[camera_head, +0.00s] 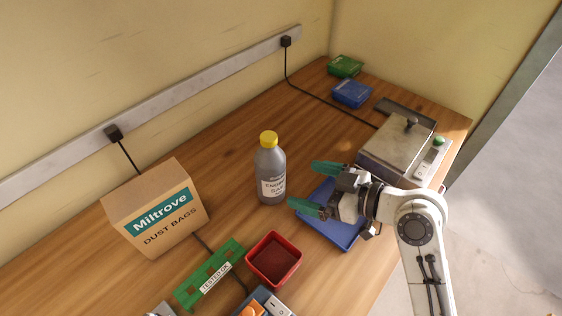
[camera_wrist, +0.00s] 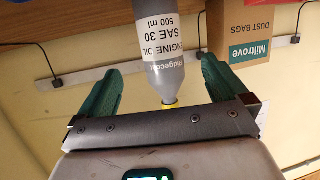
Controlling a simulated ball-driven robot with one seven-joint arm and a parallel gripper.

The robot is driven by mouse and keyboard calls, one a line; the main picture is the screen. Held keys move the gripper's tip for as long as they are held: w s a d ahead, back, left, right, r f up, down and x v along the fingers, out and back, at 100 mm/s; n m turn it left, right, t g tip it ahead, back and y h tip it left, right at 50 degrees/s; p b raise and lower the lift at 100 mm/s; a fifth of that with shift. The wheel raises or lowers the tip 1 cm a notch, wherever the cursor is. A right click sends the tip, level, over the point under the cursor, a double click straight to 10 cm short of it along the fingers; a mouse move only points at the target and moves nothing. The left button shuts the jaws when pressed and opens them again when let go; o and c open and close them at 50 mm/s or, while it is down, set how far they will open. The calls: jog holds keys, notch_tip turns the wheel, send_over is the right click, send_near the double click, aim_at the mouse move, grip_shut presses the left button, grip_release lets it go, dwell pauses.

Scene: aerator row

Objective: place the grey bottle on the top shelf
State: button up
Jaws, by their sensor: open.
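The grey bottle (camera_head: 271,174) stands upright on the wooden bench, with a yellow cap and a white label. It also shows inverted in the wrist view (camera_wrist: 158,28), where the label reads engine oil SAE 30, 500 ml. My gripper (camera_head: 315,187) is open, its two green fingers pointing left toward the bottle. In the wrist view the bottle appears between the open fingers (camera_wrist: 161,75). The head view shows the fingertips just right of the bottle, apart from it. No shelf shows in either view.
A Miltrove dust bags box (camera_head: 156,210) stands left of the bottle. A red tray (camera_head: 274,259) and a green board (camera_head: 209,275) lie in front. A blue tray (camera_head: 335,230) lies under my gripper. A metal scale-like device (camera_head: 396,152) sits behind right. Bench behind the bottle is clear.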

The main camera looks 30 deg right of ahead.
aim_at(271, 174)
jog(key=p+x, duration=0.2)
jog(key=x, duration=0.8)
jog(key=shift+w+a+f+p, duration=0.1)
jog(key=shift+w+a+p, duration=0.15)
jog(key=shift+w+p, duration=0.1)
jog(key=shift+s, duration=0.1)
jog(key=c, duration=1.4)
jog(key=shift+c, duration=0.8)
